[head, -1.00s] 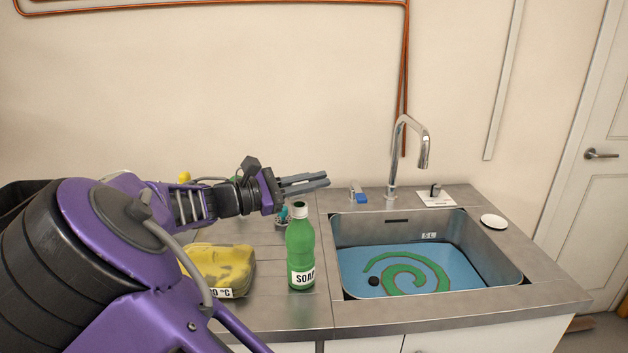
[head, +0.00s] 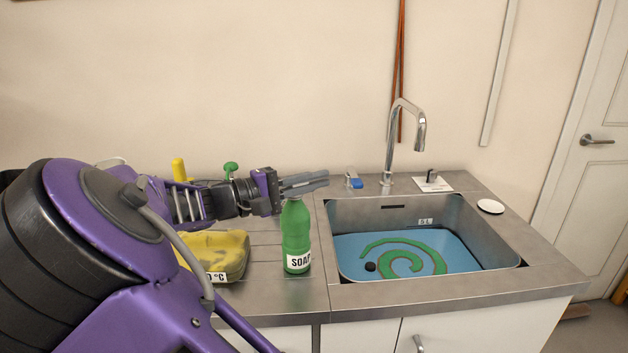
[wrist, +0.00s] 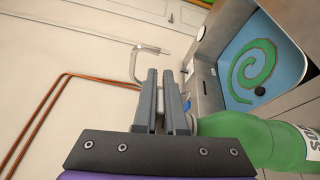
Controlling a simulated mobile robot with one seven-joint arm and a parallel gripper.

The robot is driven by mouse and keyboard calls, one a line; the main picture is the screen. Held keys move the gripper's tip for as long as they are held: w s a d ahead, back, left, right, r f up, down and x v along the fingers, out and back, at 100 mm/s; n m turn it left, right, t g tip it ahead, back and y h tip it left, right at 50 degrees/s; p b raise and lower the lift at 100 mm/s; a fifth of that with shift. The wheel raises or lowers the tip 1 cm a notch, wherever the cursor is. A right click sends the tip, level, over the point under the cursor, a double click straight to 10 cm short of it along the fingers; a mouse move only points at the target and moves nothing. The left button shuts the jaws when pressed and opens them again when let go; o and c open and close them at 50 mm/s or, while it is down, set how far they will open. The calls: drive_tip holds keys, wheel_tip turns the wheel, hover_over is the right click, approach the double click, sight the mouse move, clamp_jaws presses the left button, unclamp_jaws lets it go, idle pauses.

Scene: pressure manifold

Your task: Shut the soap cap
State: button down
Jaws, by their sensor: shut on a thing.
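The green soap bottle (head: 296,236) stands upright on the steel counter, left of the sink, its label facing me. My gripper (head: 322,179) lies level across the bottle's top, and its fingers hide the white cap in the head view. In the wrist view my gripper (wrist: 161,73) has its two grey fingers close together, with a pale bit, likely the cap (wrist: 159,122), between them at the bottle's neck. The bottle (wrist: 240,137) lies just right of the fingers there. How far the cap is closed cannot be seen.
The sink (head: 430,283) holds blue water with a green swirl. A tap (head: 391,150) stands behind it, and a white disc (head: 490,206) lies to its right. A yellow thing (head: 222,252) with a label sits left of the bottle. The counter front is clear.

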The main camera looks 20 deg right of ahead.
drive_tip(key=shift+f+m+b, duration=0.4)
drive_tip(key=shift+m, duration=0.6)
drive_tip(key=c, duration=1)
unclamp_jaws()
drive_tip(key=shift+o, duration=0.2)
drive_tip(key=s+a, duration=0.1)
drive_tip(key=a, duration=0.7)
drive_tip(key=s+a+p, duration=0.1)
drive_tip(key=s+a, duration=0.1)
drive_tip(key=a, duration=0.7)
drive_tip(key=shift+s, duration=0.25)
drive_tip(key=shift+r, duration=0.1)
